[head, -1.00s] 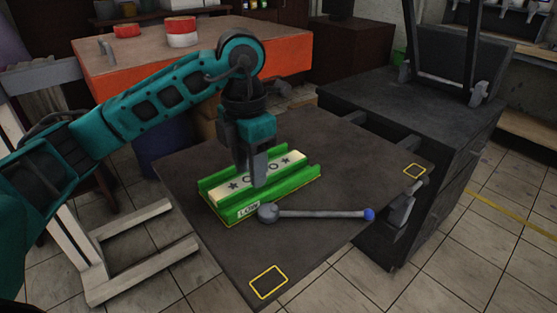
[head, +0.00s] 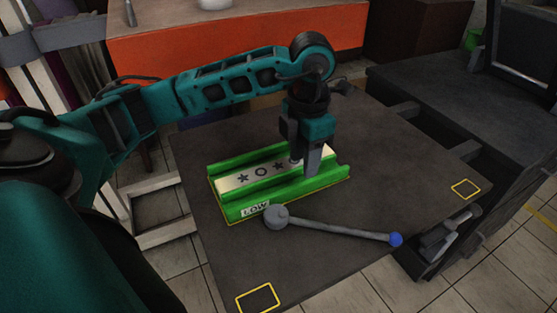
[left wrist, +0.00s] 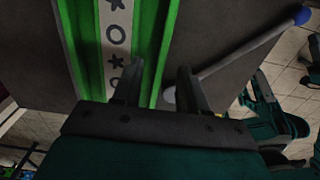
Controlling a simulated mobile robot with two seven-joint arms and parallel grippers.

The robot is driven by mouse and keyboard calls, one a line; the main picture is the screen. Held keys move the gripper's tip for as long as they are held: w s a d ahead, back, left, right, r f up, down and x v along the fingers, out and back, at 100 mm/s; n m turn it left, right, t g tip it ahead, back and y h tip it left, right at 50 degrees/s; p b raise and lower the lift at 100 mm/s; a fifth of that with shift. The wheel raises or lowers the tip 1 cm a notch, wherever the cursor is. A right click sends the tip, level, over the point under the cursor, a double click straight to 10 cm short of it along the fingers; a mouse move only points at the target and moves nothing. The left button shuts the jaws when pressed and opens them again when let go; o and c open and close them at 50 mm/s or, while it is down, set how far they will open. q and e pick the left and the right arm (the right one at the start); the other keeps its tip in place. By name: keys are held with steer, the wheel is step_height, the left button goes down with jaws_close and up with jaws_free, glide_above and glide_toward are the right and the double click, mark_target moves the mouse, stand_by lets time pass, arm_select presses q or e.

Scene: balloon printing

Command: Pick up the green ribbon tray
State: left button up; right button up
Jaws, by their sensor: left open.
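The green ribbon tray (head: 237,208) lies on the dark table top, with a pale ribbon strip (head: 246,174) marked with stars and circles along its middle and a "LOW" label on its near side. My left gripper (head: 304,168) points down over the right part of the tray and hides some of the strip. In the left wrist view the tray (left wrist: 151,40) runs up from between the fingers. The left gripper (left wrist: 157,88) is open, with one finger over the strip and the other beyond the tray's right edge. I cannot tell whether the fingers touch the tray.
A grey lever with a blue knob (head: 396,239) lies close in front of the tray, also seen in the left wrist view (left wrist: 301,15). Yellow outlined squares (head: 258,298) mark the table (head: 215,262). A dark machine stands right; an orange bench (head: 240,45) stands behind.

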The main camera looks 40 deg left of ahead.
mark_target(305, 182)
arm_select(q)
steer(key=f, duration=0.5)
steer(key=shift+w+d+f, duration=0.1)
steer(key=shift+d+f, duration=0.2)
jaws_close()
steer(key=shift+r, duration=0.1)
